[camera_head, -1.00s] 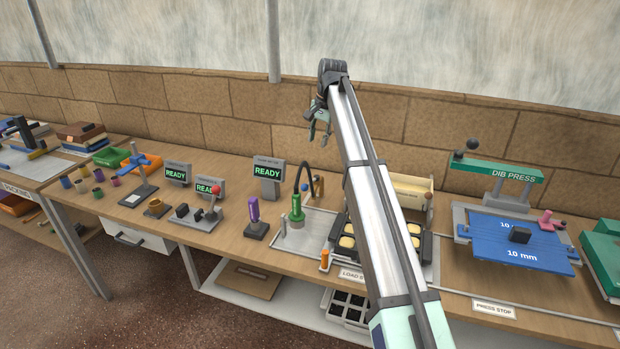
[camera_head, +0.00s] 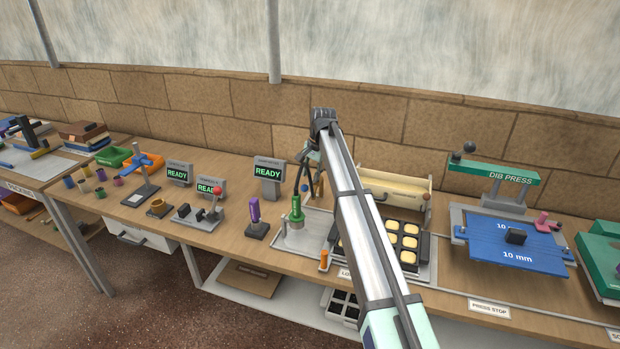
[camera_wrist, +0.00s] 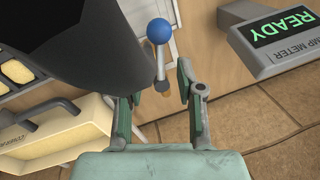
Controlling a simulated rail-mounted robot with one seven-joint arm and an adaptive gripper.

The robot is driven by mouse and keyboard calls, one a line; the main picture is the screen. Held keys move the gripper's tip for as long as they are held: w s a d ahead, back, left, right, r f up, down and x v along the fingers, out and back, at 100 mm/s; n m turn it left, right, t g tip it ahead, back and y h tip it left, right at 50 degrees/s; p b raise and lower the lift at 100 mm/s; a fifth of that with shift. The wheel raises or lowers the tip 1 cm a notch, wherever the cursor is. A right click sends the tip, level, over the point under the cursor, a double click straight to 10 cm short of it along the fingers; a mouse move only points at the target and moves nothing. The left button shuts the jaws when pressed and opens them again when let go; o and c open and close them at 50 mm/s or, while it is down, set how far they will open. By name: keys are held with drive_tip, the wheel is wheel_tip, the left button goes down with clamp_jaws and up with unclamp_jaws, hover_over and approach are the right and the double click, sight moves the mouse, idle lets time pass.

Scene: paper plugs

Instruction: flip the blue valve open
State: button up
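The blue valve shows in the wrist view as a blue ball knob (camera_wrist: 160,31) on a short grey lever that stands out from a wooden surface. In the head view it is a small blue spot (camera_head: 305,188) behind the green nozzle (camera_head: 296,213). My gripper (camera_wrist: 158,88) is open and empty. Its two green-grey fingers are on either side of the lever's base in the picture, with the knob beyond the tips. I see no contact.
A large dark curved shape (camera_wrist: 80,45), perhaps the black hose, is close on the left in the wrist view. A READY meter (camera_wrist: 285,35) stands at right, also in the head view (camera_head: 269,172). A cream box (camera_head: 397,190) and a tray of plugs (camera_head: 421,262) are right of my gripper.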

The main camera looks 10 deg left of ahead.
sight(309, 184)
drive_tip(key=shift+w+a+f, duration=0.1)
drive_tip(key=shift+a+f, duration=0.05)
drive_tip(key=shift+f, duration=0.7)
drive_tip(key=shift+w+a+f, duration=0.1)
drive_tip(key=shift+a+f, duration=0.05)
drive_tip(key=shift+f, duration=0.65)
clamp_jaws()
drive_tip(key=shift+s+a, duration=0.1)
